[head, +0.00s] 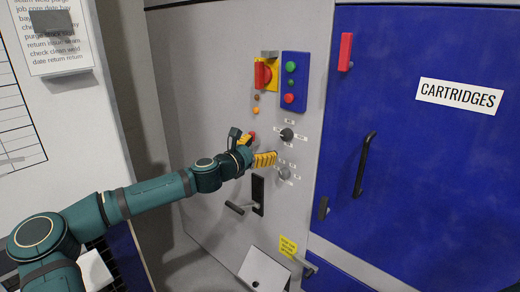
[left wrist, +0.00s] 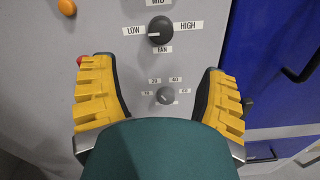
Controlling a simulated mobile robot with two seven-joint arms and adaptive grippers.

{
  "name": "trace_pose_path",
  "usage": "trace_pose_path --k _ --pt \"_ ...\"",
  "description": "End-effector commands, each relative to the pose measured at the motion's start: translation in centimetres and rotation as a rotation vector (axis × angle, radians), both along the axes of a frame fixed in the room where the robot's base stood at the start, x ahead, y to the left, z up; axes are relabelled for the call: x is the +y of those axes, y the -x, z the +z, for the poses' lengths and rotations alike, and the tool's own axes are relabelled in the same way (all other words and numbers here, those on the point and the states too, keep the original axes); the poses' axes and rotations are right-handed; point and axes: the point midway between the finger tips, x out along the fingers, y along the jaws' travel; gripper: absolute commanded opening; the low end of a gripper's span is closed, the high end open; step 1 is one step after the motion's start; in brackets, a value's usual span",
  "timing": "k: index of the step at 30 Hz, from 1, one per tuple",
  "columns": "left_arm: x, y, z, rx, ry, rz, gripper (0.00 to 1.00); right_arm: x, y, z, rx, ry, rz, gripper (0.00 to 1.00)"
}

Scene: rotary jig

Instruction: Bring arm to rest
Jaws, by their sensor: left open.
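My left arm comes in from the left in the head view. Its gripper (head: 257,149) is open, with yellow ribbed fingers spread before the grey machine panel (head: 215,75). In the left wrist view the gripper (left wrist: 160,100) shows nothing held. Contact with the panel cannot be told. My right gripper is not in view.
A blue box with buttons (head: 294,80) and a red switch on yellow (head: 264,74) are above the gripper. A lever (head: 235,208) sticks out below it. The blue cartridges door (head: 420,190) with a black handle (head: 365,165) is at the right.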

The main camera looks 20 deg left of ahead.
Motion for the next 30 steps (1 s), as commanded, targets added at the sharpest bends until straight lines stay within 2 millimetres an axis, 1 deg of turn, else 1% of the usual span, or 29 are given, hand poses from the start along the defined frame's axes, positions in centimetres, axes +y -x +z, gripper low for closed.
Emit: trace_pose_path --k 8,11,13,14,15,17,18,20,21,22,23,24,26,27,29,30 --pt "-0.3 0.0 -0.2 0.002 -0.007 -0.004 0.74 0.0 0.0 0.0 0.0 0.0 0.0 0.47" --pt "-2.1 0.0 -1.6 0.012 -0.054 -0.034 0.74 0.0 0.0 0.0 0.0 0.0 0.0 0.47" --pt "-4.5 0.2 -3.6 0.026 -0.123 -0.075 0.74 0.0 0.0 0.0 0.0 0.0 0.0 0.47" --pt "-5.8 0.3 -4.7 0.033 -0.162 -0.099 0.74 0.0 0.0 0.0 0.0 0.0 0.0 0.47" --pt "-7.6 0.7 -6.3 0.041 -0.221 -0.135 0.74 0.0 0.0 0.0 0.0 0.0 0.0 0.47" --pt "-10.6 1.4 -9.2 0.052 -0.321 -0.197 0.74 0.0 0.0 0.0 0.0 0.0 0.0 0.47" --pt "-12.5 2.2 -11.2 0.058 -0.39 -0.242 0.74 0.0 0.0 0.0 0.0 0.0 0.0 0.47" --pt "-15.1 3.5 -14.2 0.061 -0.498 -0.313 0.74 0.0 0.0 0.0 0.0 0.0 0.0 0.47" --pt "-16.7 4.6 -16.2 0.061 -0.571 -0.363 0.74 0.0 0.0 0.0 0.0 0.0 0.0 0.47" --pt "-17.8 5.4 -17.7 0.059 -0.627 -0.401 0.74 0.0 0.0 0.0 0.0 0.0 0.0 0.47" --pt "-19.0 6.4 -19.2 0.054 -0.682 -0.443 0.74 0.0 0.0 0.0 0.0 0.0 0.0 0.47" --pt "-20.3 7.8 -21.2 0.05 -0.757 -0.5 0.74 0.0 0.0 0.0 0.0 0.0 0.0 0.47" --pt "-21.9 10.2 -24.2 0.037 -0.874 -0.591 0.74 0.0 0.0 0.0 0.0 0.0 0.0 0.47" --pt "-22.8 11.9 -26.2 0.024 -0.952 -0.654 0.74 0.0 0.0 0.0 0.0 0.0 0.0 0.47" --pt "-23.7 14.7 -29.1 -0.001 -1.074 -0.756 0.74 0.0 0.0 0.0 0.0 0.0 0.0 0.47" --pt "-24.0 16.6 -31.0 -0.019 -1.152 -0.826 0.74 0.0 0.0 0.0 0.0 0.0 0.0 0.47"
